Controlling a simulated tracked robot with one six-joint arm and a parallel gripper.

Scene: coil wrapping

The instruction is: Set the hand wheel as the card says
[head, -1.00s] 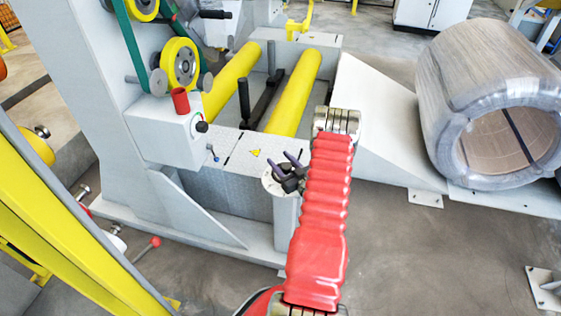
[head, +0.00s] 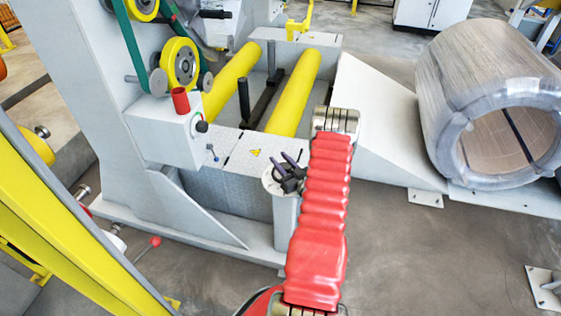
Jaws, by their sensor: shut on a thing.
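A pale post stands at the front of the machine, with a round white top plate (head: 269,184). Small dark parts on it seem to belong to the hand wheel (head: 284,184), mostly hidden by my red-sleeved arm. My gripper (head: 293,164) shows as dark purplish fingers at the post top, partly behind the sleeve. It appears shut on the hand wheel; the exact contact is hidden. I cannot make out any marks for the wheel's setting. No readable card shows in this view.
Two yellow rollers (head: 295,95) lie behind the post. A control box (head: 165,132) with a black knob is to the left. A wrapped coil (head: 480,70) sits at right beside a sloped plate (head: 385,130). A red-ball lever (head: 155,241) stands at lower left. Floor at lower right is mostly clear.

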